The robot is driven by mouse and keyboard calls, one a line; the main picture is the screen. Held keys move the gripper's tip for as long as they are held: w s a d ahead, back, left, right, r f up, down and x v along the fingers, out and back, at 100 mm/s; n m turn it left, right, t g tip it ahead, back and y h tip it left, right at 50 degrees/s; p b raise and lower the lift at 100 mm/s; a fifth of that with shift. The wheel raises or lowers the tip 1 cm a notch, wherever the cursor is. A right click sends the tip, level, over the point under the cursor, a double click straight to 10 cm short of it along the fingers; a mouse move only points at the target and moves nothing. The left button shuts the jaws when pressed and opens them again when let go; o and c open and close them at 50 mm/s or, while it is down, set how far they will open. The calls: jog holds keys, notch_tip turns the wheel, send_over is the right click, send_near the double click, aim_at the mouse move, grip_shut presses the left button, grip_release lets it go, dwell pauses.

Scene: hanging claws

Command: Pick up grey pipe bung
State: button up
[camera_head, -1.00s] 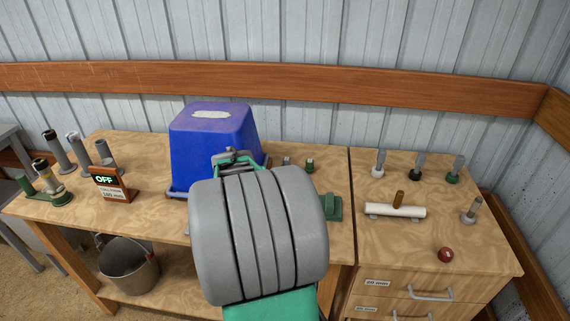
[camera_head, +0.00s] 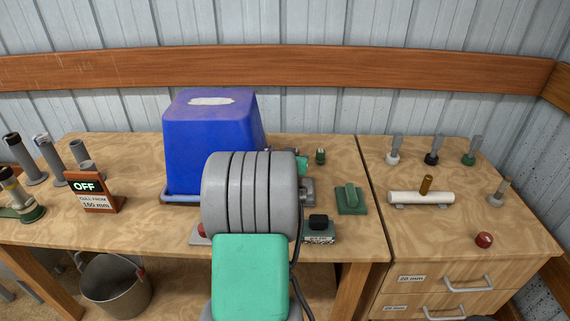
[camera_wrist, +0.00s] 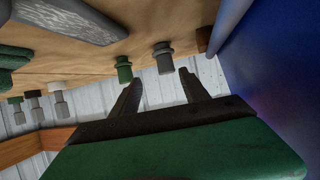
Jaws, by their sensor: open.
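The grey pipe bung (camera_wrist: 162,56) is a small flanged plug standing on the wooden bench, seen upside down in the wrist view. A similar green bung (camera_wrist: 123,68) stands beside it; it also shows in the head view (camera_head: 320,156). My gripper (camera_wrist: 160,82) is open, its two dark fingers pointing toward the bungs. The grey bung appears ahead of the gap between the fingertips, with nothing held. In the head view my arm hides most of my gripper, and I cannot clearly make out the grey bung there.
A large blue tub (camera_head: 208,145) stands close beside my gripper. A green block (camera_head: 351,198) and a dark-topped box (camera_head: 318,230) sit to the right. The right cabinet holds a white pipe (camera_head: 421,198), a red ball (camera_head: 484,240) and several upright plungers. An OFF sign (camera_head: 95,190) stands left.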

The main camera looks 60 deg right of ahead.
jog(key=shift+w+d+f, duration=0.2)
jog(key=shift+d+f, duration=0.05)
jog(key=shift+d, duration=0.05)
jog(key=x, duration=0.2)
jog(key=p+x, duration=0.1)
jog(key=x, duration=0.1)
jog(key=w+p+x, duration=0.1)
jog(key=x, duration=0.2)
jog(key=shift+a, duration=0.15)
jog(key=shift+s, duration=0.1)
jog(key=shift+c, duration=0.2)
grip_shut()
